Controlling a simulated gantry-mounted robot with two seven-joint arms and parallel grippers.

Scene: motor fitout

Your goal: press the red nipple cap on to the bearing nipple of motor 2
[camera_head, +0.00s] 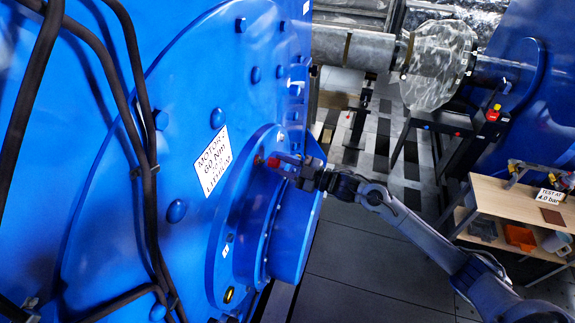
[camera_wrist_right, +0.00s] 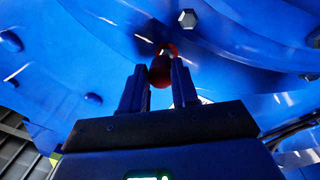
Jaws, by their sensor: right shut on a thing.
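The big blue motor (camera_head: 120,190) fills the left of the head view, with a white label (camera_head: 213,161) on its face. My right gripper (camera_head: 277,162) reaches in from the right to the round bearing housing (camera_head: 248,215). It is shut on the small red cap (camera_head: 273,162), held between the fingertips, as the right wrist view also shows the cap (camera_wrist_right: 160,72). Just beyond the cap is a red ring (camera_wrist_right: 167,48) on the blue housing, around a pale spot that is likely the nipple. The cap overlaps it in view; I cannot tell whether they touch. My left gripper is out of view.
Black cables (camera_head: 140,150) hang down the motor's left side. Bolt heads stand out around the housing, one (camera_wrist_right: 188,18) close above the cap. A wooden bench (camera_head: 500,205) with a "TEST AT 4.0 bar" sign (camera_head: 550,195) stands at right. A shaft (camera_head: 355,47) runs behind.

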